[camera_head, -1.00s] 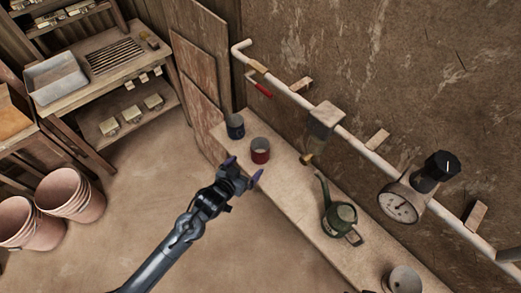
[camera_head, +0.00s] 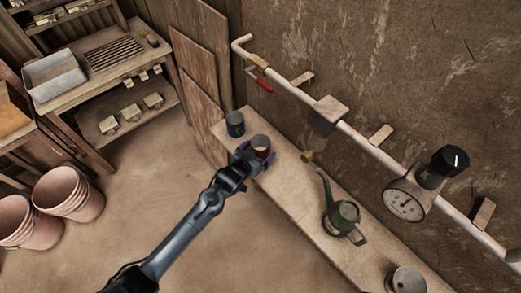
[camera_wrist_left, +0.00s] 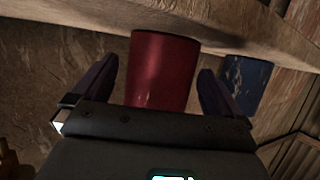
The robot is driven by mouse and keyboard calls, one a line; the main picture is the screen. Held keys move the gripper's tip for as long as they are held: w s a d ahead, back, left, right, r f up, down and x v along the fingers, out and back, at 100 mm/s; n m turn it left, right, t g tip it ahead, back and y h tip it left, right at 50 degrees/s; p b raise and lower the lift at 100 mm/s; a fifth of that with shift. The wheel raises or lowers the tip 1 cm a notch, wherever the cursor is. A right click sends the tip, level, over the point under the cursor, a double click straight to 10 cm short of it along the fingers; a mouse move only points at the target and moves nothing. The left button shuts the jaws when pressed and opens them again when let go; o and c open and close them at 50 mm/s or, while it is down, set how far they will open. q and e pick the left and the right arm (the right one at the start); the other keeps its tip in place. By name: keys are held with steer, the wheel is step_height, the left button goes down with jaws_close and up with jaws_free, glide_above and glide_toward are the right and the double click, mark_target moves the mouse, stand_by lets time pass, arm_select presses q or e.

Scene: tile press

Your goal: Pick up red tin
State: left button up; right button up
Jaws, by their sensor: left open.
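The red tin (camera_head: 261,143) stands upright on the narrow bench against the wall, its open top showing in the head view. My left gripper (camera_head: 256,160) is at the tin with its fingers spread to either side of it. In the left wrist view the tin (camera_wrist_left: 163,68) fills the space between the two open fingers of the left gripper (camera_wrist_left: 158,92), with a gap showing on each side. The tin's lower part is hidden behind the gripper in the head view. My right gripper is not in view.
A blue tin (camera_head: 235,124) stands close behind the red one; it also shows in the left wrist view (camera_wrist_left: 246,84). A green watering can (camera_head: 342,218) and a grey tin (camera_head: 405,281) stand further along the bench (camera_head: 300,190). A pipe (camera_head: 362,142) runs along the wall.

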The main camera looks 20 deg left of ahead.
arm_select(q)
steer(key=shift+x, duration=1)
